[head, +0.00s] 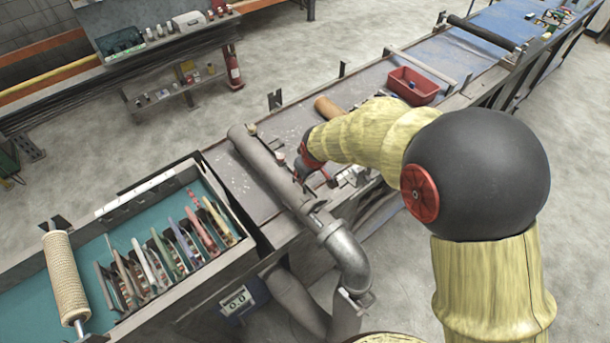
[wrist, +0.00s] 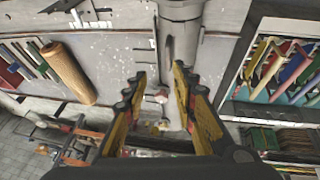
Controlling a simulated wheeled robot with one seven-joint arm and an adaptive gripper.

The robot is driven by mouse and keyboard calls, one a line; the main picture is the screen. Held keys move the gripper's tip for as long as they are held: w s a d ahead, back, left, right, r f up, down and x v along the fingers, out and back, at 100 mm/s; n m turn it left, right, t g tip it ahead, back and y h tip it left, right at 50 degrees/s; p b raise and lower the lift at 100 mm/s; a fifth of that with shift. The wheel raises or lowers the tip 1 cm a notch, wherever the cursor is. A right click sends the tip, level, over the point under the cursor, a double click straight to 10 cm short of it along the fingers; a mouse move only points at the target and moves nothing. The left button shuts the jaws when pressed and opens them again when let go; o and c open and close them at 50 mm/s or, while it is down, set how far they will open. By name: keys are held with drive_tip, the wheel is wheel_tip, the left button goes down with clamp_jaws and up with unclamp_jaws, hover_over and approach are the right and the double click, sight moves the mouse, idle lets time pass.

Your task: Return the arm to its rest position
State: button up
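My arm reaches from the right over the workbench in the head view, its links yellow with a black round joint. My gripper (head: 308,164) is over the bench just right of the grey pipe and is partly hidden by the arm. In the wrist view my gripper (wrist: 160,75) has its two black-and-yellow fingers apart, with nothing held between them. The grey pipe (wrist: 180,45) and the bench surface show beyond the fingertips. A pale mesh tube (head: 64,278) lies in the teal-lined tray at the left of the head view.
A grey pipe (head: 268,172) crosses the bench and bends down at its front. A brown cylinder (head: 326,107) and a red bin (head: 413,86) are farther along. A rack of coloured tools (head: 165,258) stands in the tray. Open floor lies behind the bench.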

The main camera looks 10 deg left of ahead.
drive_tip(key=shift+s+d+r, duration=0.1)
drive_tip(key=shift+s+r, duration=0.15)
drive_tip(key=shift+r, duration=0.25)
drive_tip(key=s+d+r+m+t+h+b, duration=0.1)
drive_tip(key=s+d+m+b, duration=0.9)
drive_tip(key=s+d+b, duration=1)
drive_tip(key=s+d+h, duration=0.1)
drive_tip(key=s+d, duration=0.6)
drive_tip(key=d, duration=0.2)
drive_tip(key=shift+s+d+r, duration=0.2)
drive_tip(key=shift+s+r, duration=0.05)
drive_tip(key=shift+r, duration=0.1)
